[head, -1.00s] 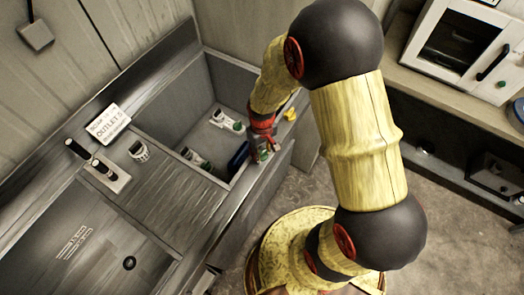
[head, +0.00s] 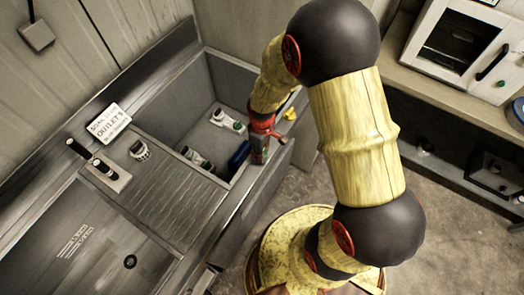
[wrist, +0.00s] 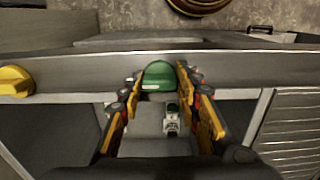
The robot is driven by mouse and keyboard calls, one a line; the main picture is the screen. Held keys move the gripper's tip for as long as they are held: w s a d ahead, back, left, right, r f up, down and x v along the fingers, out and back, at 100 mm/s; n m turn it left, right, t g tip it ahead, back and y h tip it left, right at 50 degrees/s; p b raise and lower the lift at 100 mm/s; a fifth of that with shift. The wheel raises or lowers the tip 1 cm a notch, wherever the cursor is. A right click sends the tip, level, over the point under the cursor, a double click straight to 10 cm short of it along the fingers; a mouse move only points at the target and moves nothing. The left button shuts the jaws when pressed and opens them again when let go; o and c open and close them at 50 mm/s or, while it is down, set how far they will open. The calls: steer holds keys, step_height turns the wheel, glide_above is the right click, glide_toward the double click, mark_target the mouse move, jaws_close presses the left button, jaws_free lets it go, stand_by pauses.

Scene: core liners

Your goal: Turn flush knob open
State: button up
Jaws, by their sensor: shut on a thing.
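A green, rounded knob (wrist: 160,76) sits on the front rim of the grey sink unit in the wrist view. The fingers of my gripper (wrist: 160,84) are on both sides of it and shut on it. In the head view my gripper (head: 261,150) is at the sink's front rim, pointing down; it hides most of the knob there. I see no label on the knob. A yellow knob (wrist: 15,81) stands on the same rim to the left in the wrist view, apart from my gripper. It also shows in the head view (head: 290,114).
The sink basin (head: 213,88) holds small white fittings with green parts (head: 227,121) and a blue item (head: 239,155). A bench (head: 440,100) stands at right.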

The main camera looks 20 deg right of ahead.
steer(key=o, duration=1.2)
steer(key=shift+c, duration=0.2)
step_height(320, 180, up, 12)
stand_by(0.4)
